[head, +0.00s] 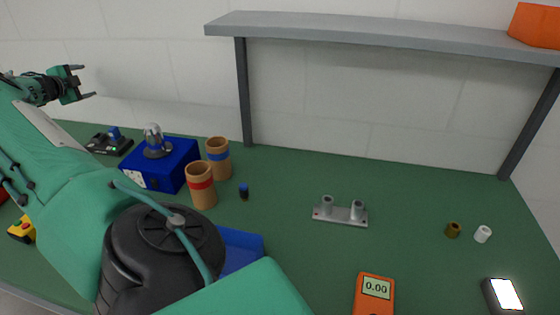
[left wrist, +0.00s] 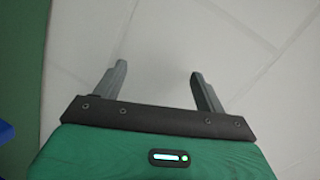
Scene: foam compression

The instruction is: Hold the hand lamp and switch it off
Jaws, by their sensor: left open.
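A dark flat thing with a bright white face (head: 506,294) lies on the green table at the lower right, cut by the picture's bottom edge. It may be the hand lamp, lit, or a phone-like device; I cannot tell for sure. No switch on it can be made out. My left gripper (head: 88,81) is raised at the upper left in front of the wall, far from it. The left wrist view shows its two fingers (left wrist: 158,82) wide apart with only pale wall between them. My right gripper is not in view.
A blue box (head: 182,164) carries a silver-topped device. Nearby are two brown cylinders (head: 201,186) and a blue tray (head: 242,250). A grey bracket (head: 341,215), orange meter (head: 375,297), brown and white small cylinders (head: 483,234) and a yellow object (head: 22,230) also lie about. A grey shelf (head: 380,34) spans behind.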

